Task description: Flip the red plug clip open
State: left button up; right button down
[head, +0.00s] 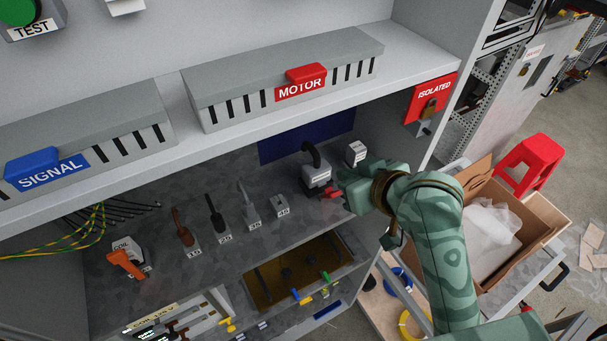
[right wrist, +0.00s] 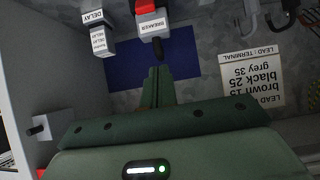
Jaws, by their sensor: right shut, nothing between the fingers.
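The red plug clip (head: 331,193) sits low on the right front side of a grey block (head: 316,174) with a black cable curving out of its top. In the right wrist view the block, labelled BREAKER (right wrist: 165,28), is at the top edge. The red clip (right wrist: 146,6) is cut off there, so its angle is unclear. My right gripper (head: 347,189) is just right of the clip in the head view. Its fingers (right wrist: 158,72) are together and empty, with the tips pointing toward the block. I cannot tell whether they touch the clip. My left gripper is out of view.
A small DELAY block (head: 356,152) stands behind my right gripper. The shelf edge with the MOTOR duct (head: 282,75) overhangs above. A red ISOLATED tag with a padlock (head: 431,98) hangs on the right wall. Several labelled leads (head: 248,212) stand to the left.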

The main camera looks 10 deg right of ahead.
aim_at(337, 192)
jog(key=x, duration=0.6)
jog(key=d+f+x, duration=0.1)
jog(key=x, duration=0.2)
jog(key=shift+w+a+f, duration=0.1)
jog(key=shift+f, duration=0.05)
jog(key=s, duration=0.1)
jog(key=s+d+f, duration=0.1)
jog(key=s, duration=0.1)
jog(key=shift+d+f, duration=0.25)
jog(key=shift+f, duration=0.1)
jog(key=shift+s+a+f, duration=0.1)
jog(key=shift+s+f, duration=0.1)
jog(key=shift+s, duration=0.05)
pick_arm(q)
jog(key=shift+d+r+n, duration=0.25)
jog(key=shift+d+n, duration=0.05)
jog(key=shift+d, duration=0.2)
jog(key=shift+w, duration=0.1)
pick_arm(e)
jog(key=shift+w, duration=0.15)
